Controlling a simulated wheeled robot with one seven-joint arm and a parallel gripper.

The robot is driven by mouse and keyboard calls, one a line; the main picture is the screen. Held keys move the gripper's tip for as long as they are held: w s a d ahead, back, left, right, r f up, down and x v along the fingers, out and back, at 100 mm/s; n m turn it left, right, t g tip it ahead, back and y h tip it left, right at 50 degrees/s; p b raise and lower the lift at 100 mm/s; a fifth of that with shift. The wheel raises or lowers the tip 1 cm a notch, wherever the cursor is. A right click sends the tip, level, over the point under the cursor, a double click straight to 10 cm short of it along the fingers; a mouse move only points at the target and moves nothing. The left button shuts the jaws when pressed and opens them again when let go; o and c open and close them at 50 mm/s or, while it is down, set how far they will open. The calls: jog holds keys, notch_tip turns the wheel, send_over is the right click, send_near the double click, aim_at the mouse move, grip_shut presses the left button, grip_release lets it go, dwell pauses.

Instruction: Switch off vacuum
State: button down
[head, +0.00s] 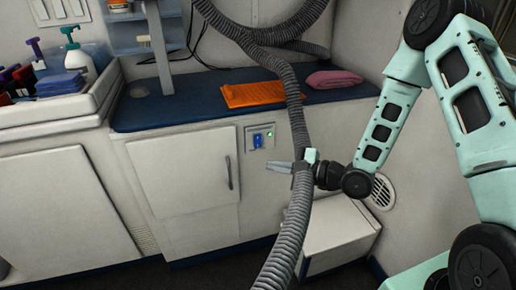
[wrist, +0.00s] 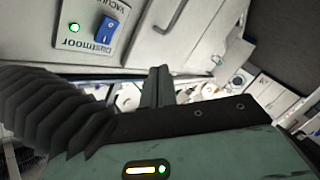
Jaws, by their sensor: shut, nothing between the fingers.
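The vacuum switch panel (head: 260,136) is a small light plate on the white cabinet front, just under the blue counter edge. It carries a blue rocker switch (wrist: 106,30) and a lit green light (wrist: 74,28), seen upside down in the wrist view. My gripper (head: 268,165) is shut and empty, below and slightly right of the panel in the head view, its fingers pointing left. In the wrist view its fingertips (wrist: 163,70) lie together, apart from the switch. The grey ribbed vacuum hose (head: 297,125) runs down past my gripper; whether they touch is unclear.
A cabinet door with a dark handle (head: 229,172) is left of the panel. A white box (head: 338,238) stands low at the right, near a round vent (head: 381,192). An orange towel (head: 252,95) and a pink towel (head: 333,79) lie on the blue counter (head: 190,105).

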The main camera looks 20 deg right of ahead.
aim_at(258, 141)
jog(key=shift+w, duration=0.1)
jog(key=w+f, duration=0.1)
jog(key=w, duration=0.7)
jog(key=shift+w+f+b, duration=0.2)
jog(key=shift+w+b, duration=0.05)
jog(key=shift+b, duration=0.15)
jog(key=shift+w, duration=0.15)
dwell(1.6)
jog(key=shift+w, duration=0.25)
jog(key=shift+w+f, duration=0.15)
jog(key=shift+w, duration=0.2)
dwell(0.6)
jog(key=shift+s, duration=0.1)
dwell(0.3)
jog(key=shift+s, duration=0.7)
